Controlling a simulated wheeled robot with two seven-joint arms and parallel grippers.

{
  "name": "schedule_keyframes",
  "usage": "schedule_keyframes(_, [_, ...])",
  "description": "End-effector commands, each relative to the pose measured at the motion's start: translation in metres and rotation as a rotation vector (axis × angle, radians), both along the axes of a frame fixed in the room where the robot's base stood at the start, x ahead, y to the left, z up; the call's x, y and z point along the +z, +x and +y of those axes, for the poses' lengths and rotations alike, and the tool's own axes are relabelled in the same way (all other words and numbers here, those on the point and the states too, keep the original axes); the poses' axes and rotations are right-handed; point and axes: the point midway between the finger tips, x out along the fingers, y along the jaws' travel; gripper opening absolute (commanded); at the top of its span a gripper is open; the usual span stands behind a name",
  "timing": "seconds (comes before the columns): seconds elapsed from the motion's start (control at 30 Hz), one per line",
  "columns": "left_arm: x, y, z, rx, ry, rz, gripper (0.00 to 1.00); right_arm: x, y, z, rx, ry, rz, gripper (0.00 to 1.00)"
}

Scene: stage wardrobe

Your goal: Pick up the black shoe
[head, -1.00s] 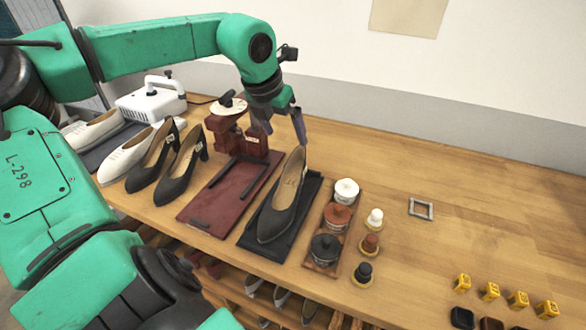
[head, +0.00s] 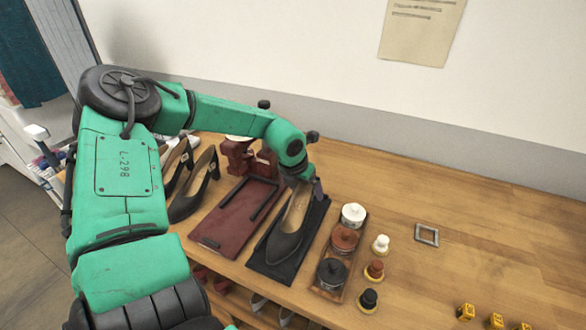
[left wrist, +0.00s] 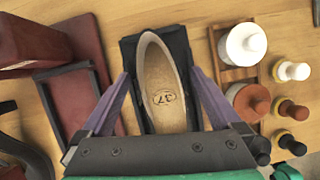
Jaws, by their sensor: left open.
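A black shoe (head: 287,236) lies on a black mat (head: 265,265) on the wooden bench, its toe toward the front edge. In the left wrist view the shoe's tan insole (left wrist: 162,88) shows, marked 37. My left gripper (head: 305,187) is at the heel end of the shoe, above it. In the left wrist view its purple fingers (left wrist: 160,85) are apart, one on each side of the shoe, with gaps between. The heel is largely hidden by the gripper in the head view. My right gripper is not in view.
Left of the mat are a dark red board (head: 235,225) and a pair of black heeled shoes (head: 195,185). Close on the right stands a wooden tray (head: 333,293) with white, brown and black jars. Small bottles (head: 375,271) and a metal frame (head: 427,235) stand farther right.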

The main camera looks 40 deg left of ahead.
Motion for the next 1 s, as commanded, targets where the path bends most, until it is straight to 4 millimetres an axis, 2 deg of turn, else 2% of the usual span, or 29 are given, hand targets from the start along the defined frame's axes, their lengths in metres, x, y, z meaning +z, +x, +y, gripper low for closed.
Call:
schedule_keyframes(0.1, [0.0, 0.0, 0.0, 0.0, 0.0, -0.001, 0.98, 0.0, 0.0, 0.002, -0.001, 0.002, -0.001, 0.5])
schedule_keyframes(0.13, [0.0, 0.0, 0.0, 0.0, 0.0, 0.0, 0.94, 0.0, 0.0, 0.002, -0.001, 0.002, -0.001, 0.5])
schedule_keyframes(0.27, [0.0, 0.0, 0.0, 0.0, 0.0, 0.0, 0.44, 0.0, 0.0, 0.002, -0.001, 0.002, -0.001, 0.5])
schedule_keyframes(0.3, [0.001, 0.0, 0.0, 0.0, 0.0, 0.0, 0.29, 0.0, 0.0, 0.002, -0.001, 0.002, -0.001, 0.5])
schedule_keyframes(0.37, [0.0, 0.0, 0.0, 0.0, 0.0, 0.0, 0.06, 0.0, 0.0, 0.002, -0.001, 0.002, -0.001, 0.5])
schedule_keyframes(0.4, [0.001, 0.0, 0.0, 0.0, 0.0, -0.001, 0.02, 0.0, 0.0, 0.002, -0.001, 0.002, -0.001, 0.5])
schedule_keyframes(0.63, [0.002, 0.0, 0.0, 0.0, 0.0, -0.001, 0.02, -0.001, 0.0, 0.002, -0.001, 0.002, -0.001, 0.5])
schedule_keyframes(0.77, [0.013, 0.001, 0.0, 0.001, 0.0, -0.004, 0.02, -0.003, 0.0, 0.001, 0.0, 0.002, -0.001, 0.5])
schedule_keyframes(0.87, [0.034, 0.001, 0.0, 0.0, 0.0, -0.009, 0.02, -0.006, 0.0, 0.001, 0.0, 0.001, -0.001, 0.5])
schedule_keyframes(1.0, [0.08, 0.002, 0.0, 0.001, 0.002, -0.012, 0.02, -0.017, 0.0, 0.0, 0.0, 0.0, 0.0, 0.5])
